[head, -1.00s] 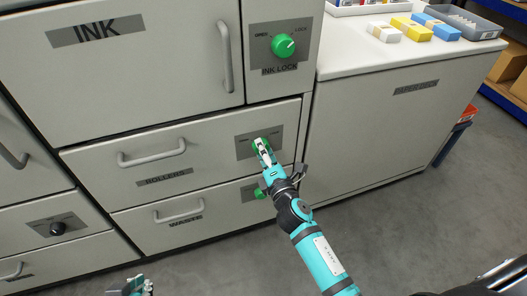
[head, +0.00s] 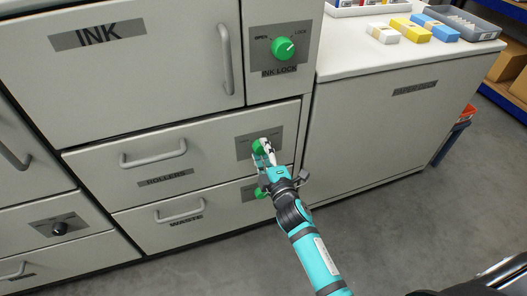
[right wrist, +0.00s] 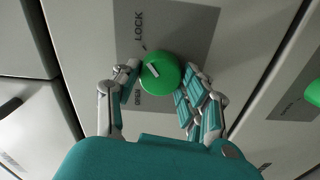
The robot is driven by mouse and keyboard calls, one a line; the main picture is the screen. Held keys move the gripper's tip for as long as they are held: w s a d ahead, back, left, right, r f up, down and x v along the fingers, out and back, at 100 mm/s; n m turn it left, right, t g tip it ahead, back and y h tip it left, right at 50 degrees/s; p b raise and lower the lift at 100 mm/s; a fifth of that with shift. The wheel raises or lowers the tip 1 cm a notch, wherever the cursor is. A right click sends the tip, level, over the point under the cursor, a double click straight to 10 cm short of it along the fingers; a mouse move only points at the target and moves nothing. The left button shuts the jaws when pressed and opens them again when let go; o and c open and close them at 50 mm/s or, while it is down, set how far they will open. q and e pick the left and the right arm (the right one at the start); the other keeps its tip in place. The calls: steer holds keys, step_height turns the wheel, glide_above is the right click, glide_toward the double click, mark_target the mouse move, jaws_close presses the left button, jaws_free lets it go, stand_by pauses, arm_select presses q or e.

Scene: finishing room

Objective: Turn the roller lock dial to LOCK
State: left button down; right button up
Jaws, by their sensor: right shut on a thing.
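The roller lock dial (head: 259,146) is a round green knob on a grey plate at the right end of the ROLLERS drawer (head: 215,150). In the right wrist view the dial (right wrist: 165,82) has a white mark slanting to the upper left. The word LOCK stands above it there, and OPEN is lower left, partly behind a finger. My right gripper (right wrist: 160,84) is shut on the dial, with a finger on either side. In the head view the gripper (head: 265,153) hides part of the dial. My left gripper is out of view.
The green ink lock dial (head: 283,48) is above, its mark toward LOCK. Another green dial (head: 260,193) is just below, on the WASTE drawer (head: 160,225), partly behind my gripper. A white-topped cabinet (head: 375,130) stands to the right. The grey floor in front is clear.

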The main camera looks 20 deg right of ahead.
steer(key=shift+f, duration=0.1)
steer(key=o, duration=1.2)
steer(key=s, duration=1.2)
steer(key=shift+d, duration=0.2)
